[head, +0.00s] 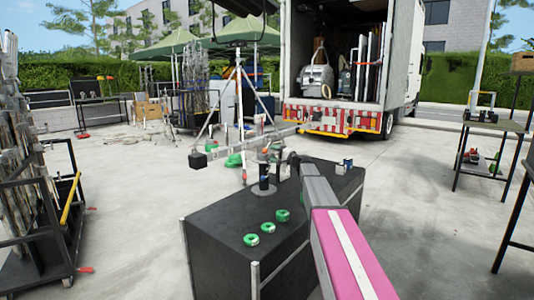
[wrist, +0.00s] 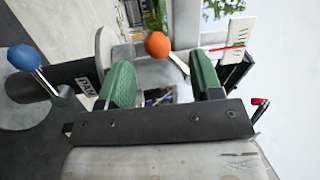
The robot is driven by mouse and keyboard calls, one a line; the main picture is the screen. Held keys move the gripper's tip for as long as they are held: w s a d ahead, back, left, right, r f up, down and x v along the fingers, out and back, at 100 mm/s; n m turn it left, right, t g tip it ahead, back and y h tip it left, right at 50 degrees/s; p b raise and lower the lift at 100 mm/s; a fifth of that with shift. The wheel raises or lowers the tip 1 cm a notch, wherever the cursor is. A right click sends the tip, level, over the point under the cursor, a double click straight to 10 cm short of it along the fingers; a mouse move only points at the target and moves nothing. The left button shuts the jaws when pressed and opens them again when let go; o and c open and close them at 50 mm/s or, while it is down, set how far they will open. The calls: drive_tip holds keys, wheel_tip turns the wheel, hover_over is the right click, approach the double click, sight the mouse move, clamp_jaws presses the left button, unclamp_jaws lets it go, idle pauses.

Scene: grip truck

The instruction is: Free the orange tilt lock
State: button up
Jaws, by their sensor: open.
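The orange ball knob (wrist: 158,44) of the tilt lock sits on a thin lever in the wrist view. My gripper (wrist: 160,72) is open, with its two green-padded fingers apart. The knob appears in line with the gap between them, near the fingertips; I cannot tell its exact depth. A blue ball knob (wrist: 24,57) on another lever is at the left, beside a black labelled cylinder (wrist: 75,82). In the head view the black post (head: 263,182) of the mount stands on the dark case, and my arm hides part of the area around it.
Several green rings, one here (head: 252,240), lie on the dark case (head: 225,245). A tripod stand (head: 239,100) rises behind it. A cart (head: 45,240) stands left and a table (head: 490,125) right. Concrete floor between is open. A red-tipped lever (wrist: 260,101) shows right in the wrist view.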

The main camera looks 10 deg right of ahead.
drive_tip(key=v, duration=0.5)
drive_tip(key=shift+s+d, duration=0.2)
drive_tip(key=shift+d, duration=0.1)
drive_tip(key=shift+a, duration=0.1)
drive_tip(key=c, duration=0.7)
drive_tip(key=shift+s+a+r+g, duration=0.1)
drive_tip(key=shift+a+r+g, duration=0.1)
drive_tip(key=shift+a+g, duration=0.1)
clamp_jaws()
drive_tip(key=m+g+h, duration=0.1)
drive_tip(key=m+h, duration=0.7)
drive_tip(key=h, duration=0.4)
approach(267, 148)
drive_tip(key=x, duration=0.7)
